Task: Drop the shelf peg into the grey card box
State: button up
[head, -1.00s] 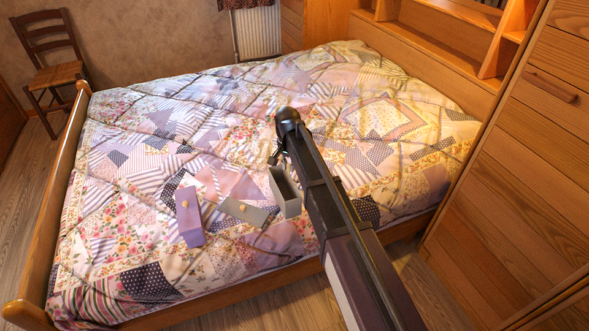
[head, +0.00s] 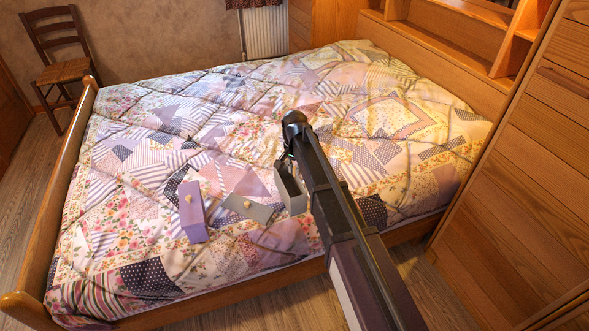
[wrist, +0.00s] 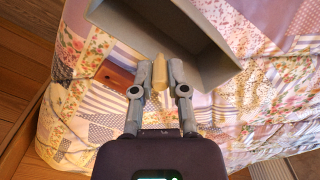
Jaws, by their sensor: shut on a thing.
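My gripper (wrist: 160,76) is shut on the shelf peg (wrist: 159,70), a small pale wooden peg, in the wrist view. The grey card box (head: 293,193) stands open on the quilt, just below the end of my arm in the head view. In the wrist view the box (wrist: 221,69) fills the top, its dark inside facing me. The peg's tip overlaps the box there; I cannot tell its height over the rim. In the head view my gripper (head: 284,159) is small and partly hidden by the arm, and the peg cannot be made out.
A purple box (head: 193,219) with a knob lies further left. A wooden cabinet (head: 530,170) stands on the right, a chair (head: 62,70) at the back left.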

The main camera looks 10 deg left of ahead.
aim_at(294, 168)
jog(key=shift+f+b, duration=0.95)
jog(key=shift+f, duration=0.3)
jog(key=o, duration=0.7)
jog(key=shift+o, duration=0.2)
notch_tip(294, 168, up, 6)
jog(key=p, duration=0.6)
jog(key=shift+r, duration=0.2)
jog(key=s+d+f+b, duration=0.4)
jog(key=d, duration=0.2)
jog(key=s+d+f+b, duration=0.4)
jog(key=d+f, duration=0.1)
jog(key=d, duration=0.2)
jog(key=shift+s+d, duration=0.2)
jog(key=shift+s, duration=0.05)
